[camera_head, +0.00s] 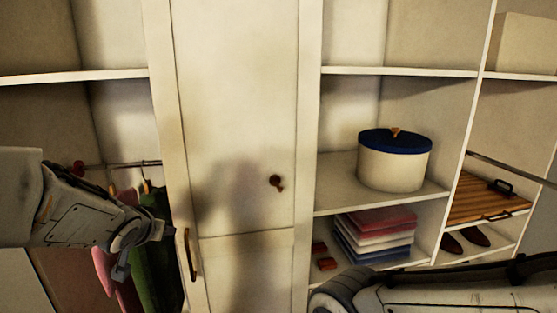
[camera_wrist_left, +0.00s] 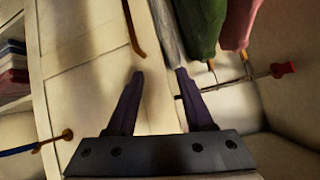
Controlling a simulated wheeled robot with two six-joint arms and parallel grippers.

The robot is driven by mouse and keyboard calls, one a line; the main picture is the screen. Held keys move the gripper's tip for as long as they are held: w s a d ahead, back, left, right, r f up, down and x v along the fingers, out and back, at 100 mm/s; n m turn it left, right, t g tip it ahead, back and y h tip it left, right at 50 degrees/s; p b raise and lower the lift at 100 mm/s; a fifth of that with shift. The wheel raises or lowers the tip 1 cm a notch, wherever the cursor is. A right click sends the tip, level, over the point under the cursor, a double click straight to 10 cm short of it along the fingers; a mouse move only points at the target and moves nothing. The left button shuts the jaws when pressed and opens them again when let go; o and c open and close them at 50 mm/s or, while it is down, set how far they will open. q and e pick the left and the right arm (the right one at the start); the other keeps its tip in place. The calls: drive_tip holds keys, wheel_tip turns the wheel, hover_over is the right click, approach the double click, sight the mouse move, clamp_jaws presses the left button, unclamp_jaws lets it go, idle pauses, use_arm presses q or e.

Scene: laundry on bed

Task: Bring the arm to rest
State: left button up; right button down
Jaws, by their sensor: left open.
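My left gripper (camera_head: 145,247) is in front of the closet at the left of the head view, near the hanging clothes. In the left wrist view its two fingers (camera_wrist_left: 160,74) are spread apart with nothing between them. A green garment (camera_head: 155,245) and a pink garment (camera_head: 103,268) hang from a rod just behind the gripper, partly hidden by it. They also show at the top of the left wrist view as green cloth (camera_wrist_left: 200,25) and pink cloth (camera_wrist_left: 237,22). One of my arm links crosses the bottom right of the head view; my right gripper is not seen.
A closed white cabinet door (camera_head: 235,100) with a dark knob (camera_head: 275,181) and a curved handle (camera_head: 190,255) stands in the middle. Shelves at right hold a round box with blue lid (camera_head: 393,165), folded cloths (camera_head: 375,235), a wooden-slatted piece (camera_head: 485,198) and shoes (camera_head: 470,238).

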use_arm(q)
drive_tip(key=s+d+f+m+g+h, duration=0.1)
drive_tip(key=s+d+f, duration=0.15)
drive_tip(key=d, duration=0.25)
drive_tip(key=s+d+f+g, duration=0.1)
drive_tip(key=s+d, duration=0.2)
drive_tip(key=d, duration=0.3)
drive_tip(key=s+d+f+m+g, duration=0.1)
drive_tip(key=s+d, duration=0.3)
drive_tip(key=s, duration=0.4)
drive_tip(key=s+d+f+m+g+h, duration=0.1)
drive_tip(key=s+d+f+m+g, duration=0.1)
drive_tip(key=s, duration=0.6)
drive_tip(key=s+d+f+m+g, duration=0.2)
drive_tip(key=s+d+g, duration=0.3)
drive_tip(key=s, duration=0.4)
drive_tip(key=shift+d+f+m+h, duration=0.2)
drive_tip(key=shift+d+m+h, duration=0.2)
drive_tip(key=shift+d, duration=0.2)
